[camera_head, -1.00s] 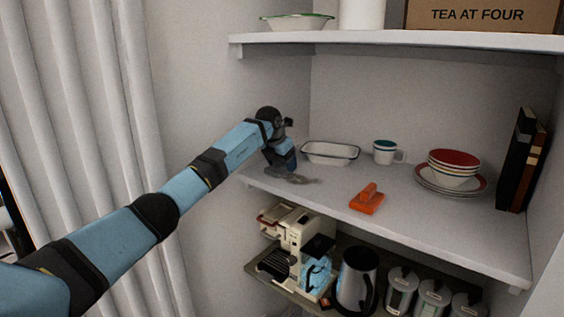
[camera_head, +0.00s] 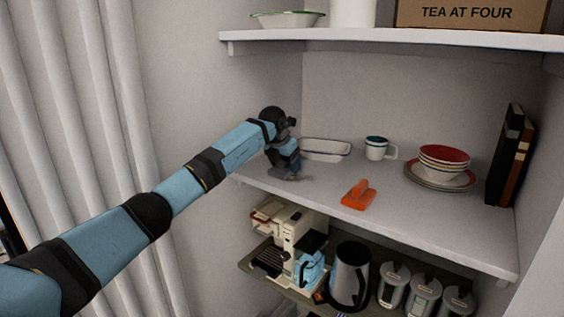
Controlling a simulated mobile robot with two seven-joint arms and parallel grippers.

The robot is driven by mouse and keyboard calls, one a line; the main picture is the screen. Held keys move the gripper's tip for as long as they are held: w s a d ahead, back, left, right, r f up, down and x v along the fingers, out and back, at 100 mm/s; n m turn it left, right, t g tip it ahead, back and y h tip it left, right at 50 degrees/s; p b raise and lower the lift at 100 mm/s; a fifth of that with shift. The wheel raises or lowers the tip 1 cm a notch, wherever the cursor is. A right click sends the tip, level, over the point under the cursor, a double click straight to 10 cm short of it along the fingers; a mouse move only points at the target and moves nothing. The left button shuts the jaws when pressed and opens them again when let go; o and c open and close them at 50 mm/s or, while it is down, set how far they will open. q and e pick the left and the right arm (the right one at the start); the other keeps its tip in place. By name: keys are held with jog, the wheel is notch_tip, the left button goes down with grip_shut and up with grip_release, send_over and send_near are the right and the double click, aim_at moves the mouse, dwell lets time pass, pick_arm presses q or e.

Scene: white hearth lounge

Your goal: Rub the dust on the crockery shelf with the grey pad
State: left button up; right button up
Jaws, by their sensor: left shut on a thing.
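The crockery shelf (camera_head: 400,218) is the white middle board in the alcove. My left gripper (camera_head: 288,172) points down over its left end, shut on the grey pad (camera_head: 286,176), which is small and mostly hidden by the gripper. The pad appears to be at the shelf surface. A grey smudge of dust (camera_head: 304,178) shows just right of the pad; its edge against the pad is hard to tell. My right gripper is not in view.
A white tray (camera_head: 330,150) stands close behind my left gripper. An orange handled block (camera_head: 358,195), a mug (camera_head: 377,148), stacked bowls and plates (camera_head: 443,160) and dark books (camera_head: 506,155) stand further right. Another shelf (camera_head: 400,39) is above; appliances are below.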

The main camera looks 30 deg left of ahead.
aim_at(317, 181)
pick_arm(q)
jog(key=shift+s+d+f, duration=0.1)
jog(key=shift+s+d, duration=0.05)
jog(key=shift+d, duration=1.1)
jog(key=shift+s+d+f, duration=0.1)
jog(key=shift+s+d, duration=0.05)
jog(key=shift+d, duration=1.1)
jog(key=shift+s+d+f, duration=0.1)
jog(key=shift+s+d, duration=0.05)
jog(key=shift+d, duration=1.1)
jog(key=shift+s+d+p, duration=0.1)
jog(key=shift+d+p, duration=0.25)
jog(key=shift+d, duration=1.4)
jog(key=shift+r, duration=0.1)
jog(key=shift+a, duration=0.15)
